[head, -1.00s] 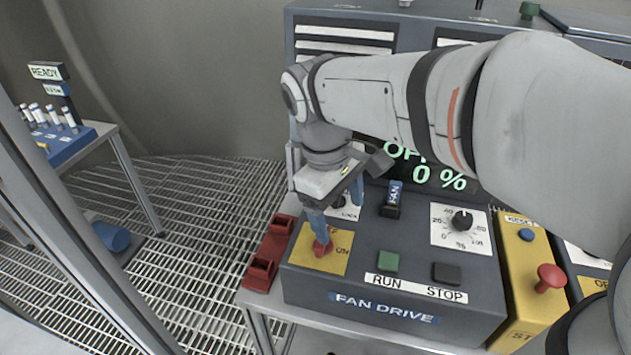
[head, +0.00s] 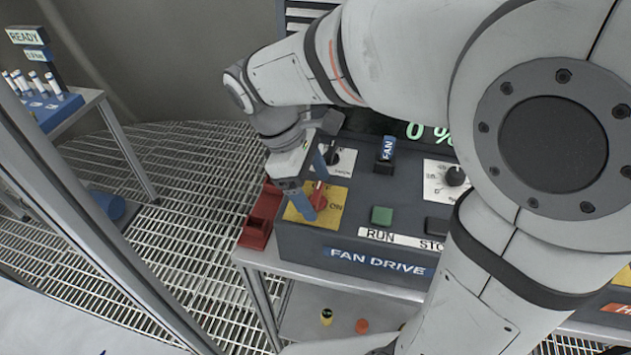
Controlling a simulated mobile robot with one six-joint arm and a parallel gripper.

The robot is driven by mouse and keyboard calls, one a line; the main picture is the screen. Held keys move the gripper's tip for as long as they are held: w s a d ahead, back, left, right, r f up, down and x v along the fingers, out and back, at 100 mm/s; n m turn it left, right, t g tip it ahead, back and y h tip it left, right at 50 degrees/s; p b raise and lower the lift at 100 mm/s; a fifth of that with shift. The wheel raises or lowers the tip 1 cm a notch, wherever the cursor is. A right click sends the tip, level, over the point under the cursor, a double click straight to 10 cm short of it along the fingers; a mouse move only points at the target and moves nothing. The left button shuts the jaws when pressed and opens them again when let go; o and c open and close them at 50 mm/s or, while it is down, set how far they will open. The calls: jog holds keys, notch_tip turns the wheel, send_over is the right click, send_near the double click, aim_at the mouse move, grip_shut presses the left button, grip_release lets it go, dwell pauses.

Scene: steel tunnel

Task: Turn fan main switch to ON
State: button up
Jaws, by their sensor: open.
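The fan main switch is a red rotary handle (head: 319,198) on a yellow plate (head: 334,211) at the front left of the dark FAN DRIVE panel (head: 350,238). The letters ON show to the right of the handle. My gripper (head: 310,184) is open, with its blue fingers at the handle's left and upper side. One finger overlaps the handle in the picture, so I cannot tell whether they touch. Part of the handle is hidden, and its exact setting is hard to read.
A green RUN button (head: 381,215), a dark STOP button (head: 437,226), a FAN key tag (head: 386,152) and a dial (head: 455,177) share the panel. A vial table (head: 68,115) stands at left. My arm hides the right side.

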jog(key=shift+c, duration=0.5)
jog(key=c, duration=0.9)
jog(key=shift+m, duration=0.3)
jog(key=m+p, duration=0.1)
jog(key=m+g, duration=0.1)
jog(key=m, duration=0.1)
jog(key=shift+w+d+r+m+y+p, duration=0.1)
jog(key=shift+w+r+m+y+p, duration=0.05)
jog(key=shift+m+y+p, duration=0.2)
jog(key=m, duration=0.2)
jog(key=m+g+y+p, duration=0.1)
jog(key=m, duration=0.1)
jog(key=shift+w+y, duration=0.1)
jog(key=shift+y, duration=0.15)
jog(key=m, duration=0.2)
jog(key=m+y+p, duration=0.1)
jog(key=m, duration=0.2)
jog(key=shift+d+g+y, duration=0.15)
jog(key=shift+g+y, duration=0.15)
jog(key=shift+g, duration=0.1)
jog(key=shift+d+m+y, duration=0.1)
jog(key=shift+m+y, duration=0.9)
jog(key=shift+m, duration=1.25)
